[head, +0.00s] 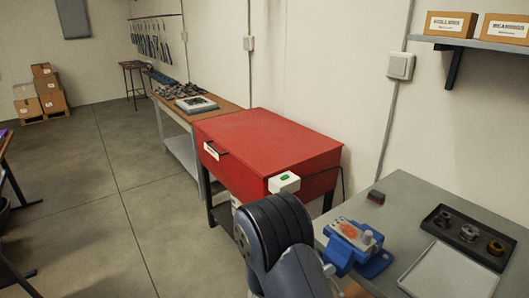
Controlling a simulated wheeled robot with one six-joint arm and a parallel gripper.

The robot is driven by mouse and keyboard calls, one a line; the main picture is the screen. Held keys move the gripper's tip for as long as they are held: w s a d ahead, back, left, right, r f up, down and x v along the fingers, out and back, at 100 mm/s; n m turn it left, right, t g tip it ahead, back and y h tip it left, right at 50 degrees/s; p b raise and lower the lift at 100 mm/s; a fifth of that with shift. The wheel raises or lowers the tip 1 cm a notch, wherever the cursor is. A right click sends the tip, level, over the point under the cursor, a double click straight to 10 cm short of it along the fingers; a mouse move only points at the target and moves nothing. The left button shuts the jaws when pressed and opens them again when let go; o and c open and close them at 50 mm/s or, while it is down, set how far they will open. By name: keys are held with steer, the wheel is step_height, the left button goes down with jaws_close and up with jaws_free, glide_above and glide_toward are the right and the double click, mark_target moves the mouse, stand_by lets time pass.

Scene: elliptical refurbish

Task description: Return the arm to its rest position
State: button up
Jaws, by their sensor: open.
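The dark, rounded links of my arm (275,235) rise from the bottom edge of the head view, just right of the middle. They stand in front of the red cabinet and beside the left edge of the grey bench. My gripper does not show in this view, so I cannot see what is at its jaws.
A red lidded cabinet (262,140) stands against the wall. The grey bench (405,195) at right bears a blue vise (372,262), a dark parts tray (440,222) and a white tray (455,272). A wall shelf (470,42) holds boxes. Open floor (90,220) lies left.

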stand_by(0.5)
steer(key=b+v, duration=0.2)
steer(key=v, duration=0.8)
steer(key=w+d+m+b, duration=0.6)
steer(key=d+m+b, duration=0.2)
steer(key=m+b, duration=0.4)
steer(key=shift+b, duration=0.35)
stand_by(0.4)
steer(key=shift+w+d+f, duration=0.1)
steer(key=shift+m, duration=0.3)
